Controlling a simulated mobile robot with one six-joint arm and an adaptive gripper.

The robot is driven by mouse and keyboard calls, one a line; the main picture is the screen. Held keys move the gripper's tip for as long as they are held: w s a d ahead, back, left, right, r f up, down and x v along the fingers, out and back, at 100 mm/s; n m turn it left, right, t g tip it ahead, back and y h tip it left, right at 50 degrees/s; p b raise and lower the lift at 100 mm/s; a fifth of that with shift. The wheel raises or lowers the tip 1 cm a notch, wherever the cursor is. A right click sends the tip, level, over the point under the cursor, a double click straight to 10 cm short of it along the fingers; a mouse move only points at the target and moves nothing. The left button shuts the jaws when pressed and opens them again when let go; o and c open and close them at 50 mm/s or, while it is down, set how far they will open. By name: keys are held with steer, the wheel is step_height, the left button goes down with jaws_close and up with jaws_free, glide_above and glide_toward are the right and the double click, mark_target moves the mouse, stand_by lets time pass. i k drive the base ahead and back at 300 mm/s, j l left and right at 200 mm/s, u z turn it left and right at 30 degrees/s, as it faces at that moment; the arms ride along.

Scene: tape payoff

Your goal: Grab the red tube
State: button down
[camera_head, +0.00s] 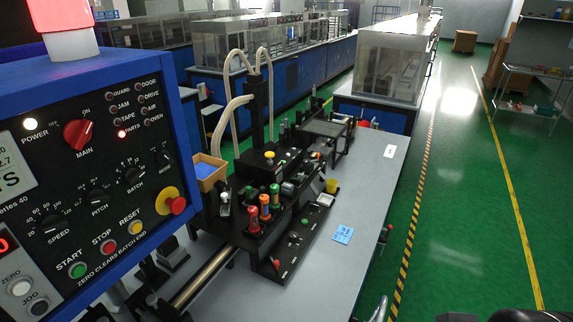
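The red tube (253,220) stands upright in the black machine block on the grey bench, at the front of a short row. An orange tube (264,205) and a green tube (275,194) stand close behind it, stepping back to the right. The red tube's lower end is hidden in the block. No fingertips of my gripper show; only dark rounded shapes, which may be part of my arm, are cut off at the bottom right edge.
A blue control panel (95,165) with knobs and buttons fills the left. A cardboard bin (210,172) and pale hoses stand behind the tubes. A blue card (343,234) lies on the bench (345,270), whose right side is mostly clear. Green floor is open at right.

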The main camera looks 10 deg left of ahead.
mark_target(254, 228)
steer(key=i+l+u, duration=0.1)
steer(key=u, duration=0.3)
steer(key=l+u, duration=0.1)
steer(key=u, duration=0.25)
steer(key=i+l+u, duration=0.15)
steer(key=u, duration=0.25)
